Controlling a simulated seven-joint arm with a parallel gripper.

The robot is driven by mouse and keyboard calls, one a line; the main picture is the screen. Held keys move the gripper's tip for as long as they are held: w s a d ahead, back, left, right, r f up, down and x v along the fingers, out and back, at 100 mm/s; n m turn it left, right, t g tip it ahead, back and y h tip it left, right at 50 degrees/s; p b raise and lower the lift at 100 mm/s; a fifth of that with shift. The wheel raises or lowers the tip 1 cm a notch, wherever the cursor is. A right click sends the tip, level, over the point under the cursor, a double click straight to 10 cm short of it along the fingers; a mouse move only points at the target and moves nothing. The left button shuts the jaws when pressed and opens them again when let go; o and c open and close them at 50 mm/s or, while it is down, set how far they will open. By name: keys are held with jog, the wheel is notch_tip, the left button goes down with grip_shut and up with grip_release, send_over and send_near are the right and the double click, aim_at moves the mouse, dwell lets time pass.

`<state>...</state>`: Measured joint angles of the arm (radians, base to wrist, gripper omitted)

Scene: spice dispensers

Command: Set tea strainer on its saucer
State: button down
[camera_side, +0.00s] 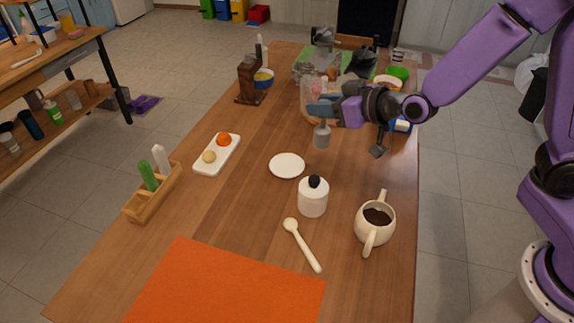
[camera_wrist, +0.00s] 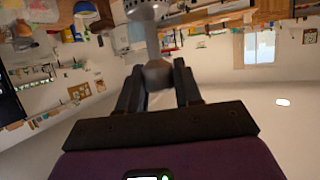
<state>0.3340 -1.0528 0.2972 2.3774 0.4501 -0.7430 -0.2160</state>
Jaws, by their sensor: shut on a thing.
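The tea strainer (camera_side: 322,136) is a small grey cylinder with a thin stem. It hangs upright below my gripper (camera_side: 320,107), in the air, a little right of and behind the saucer in the side view. The saucer (camera_side: 287,166) is a small round white plate lying flat and empty on the table. In the wrist view my gripper (camera_wrist: 158,78) is shut on the grey grip end of the strainer, and its stem (camera_wrist: 151,42) runs up to the top edge, where its perforated end is partly cut off.
A tray (camera_side: 206,168) with two round items lies left. A glass container and other items crowd the table behind my gripper.

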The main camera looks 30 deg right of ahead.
jog(key=shift+w+d+f+n+g+y, duration=0.1)
jog(key=shift+w+n+g+y, duration=0.35)
jog(key=shift+w, duration=0.2)
jog(key=shift+w+d+f+n+g+y, duration=0.35)
jog(key=shift+w+d+n+y, duration=0.1)
jog(key=shift+n+y, duration=0.15)
jog(key=shift+w+d+f+n+g+y, duration=0.3)
jog(key=shift+w+d+n+y, duration=0.15)
jog(key=shift+n, duration=0.1)
notch_tip(320, 180, down, 6)
jog(key=d+n+g+y, duration=0.1)
jog(key=d, duration=0.1)
jog(key=w+a+f, duration=0.4)
jog(key=w+f, duration=0.9)
jog(key=shift+w, duration=0.4)
jog(key=shift+f, duration=0.15)
